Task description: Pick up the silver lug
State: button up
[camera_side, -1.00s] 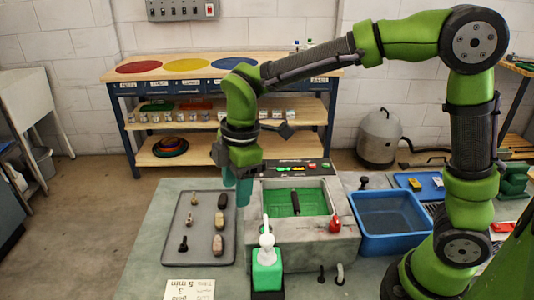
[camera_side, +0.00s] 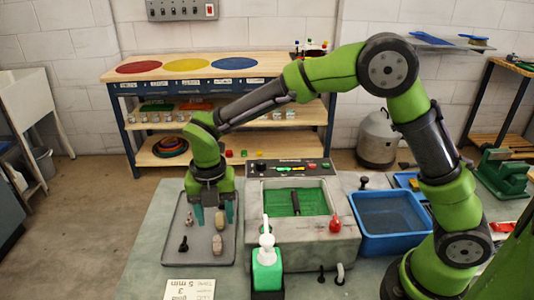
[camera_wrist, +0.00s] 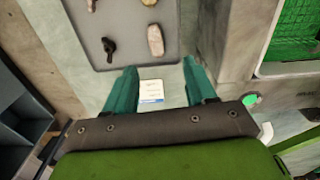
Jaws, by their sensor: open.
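The grey tray (camera_side: 172,258) holds several small parts, some hidden behind my gripper in the side view. I see a tan lug-like piece (camera_side: 219,223), a greyish-tan piece (camera_side: 217,244), a small tan piece (camera_side: 190,223) and a black knobbed piece (camera_side: 183,244). The wrist view shows the black piece (camera_wrist: 109,48) and a tan block (camera_wrist: 156,40). None looks clearly silver, so I cannot tell which is the silver lug. My gripper (camera_side: 214,215) is open and empty over the tray, fingers pointing down. In the wrist view my gripper (camera_wrist: 159,67) reaches towards the tray's edge.
Right of the tray stand a grey basin with a green mesh floor (camera_side: 288,203), a green-and-white pump bottle (camera_side: 267,262), a red knob (camera_side: 335,223) and a blue tub (camera_side: 358,245). A white card (camera_side: 190,288) lies in front of the tray.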

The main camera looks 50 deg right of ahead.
aim_at(217, 243)
notch_tip(217, 243, down, 4)
jog(key=f, duration=0.5)
jog(key=shift+w, duration=0.4)
jog(key=shift+c, duration=0.3)
grip_shut()
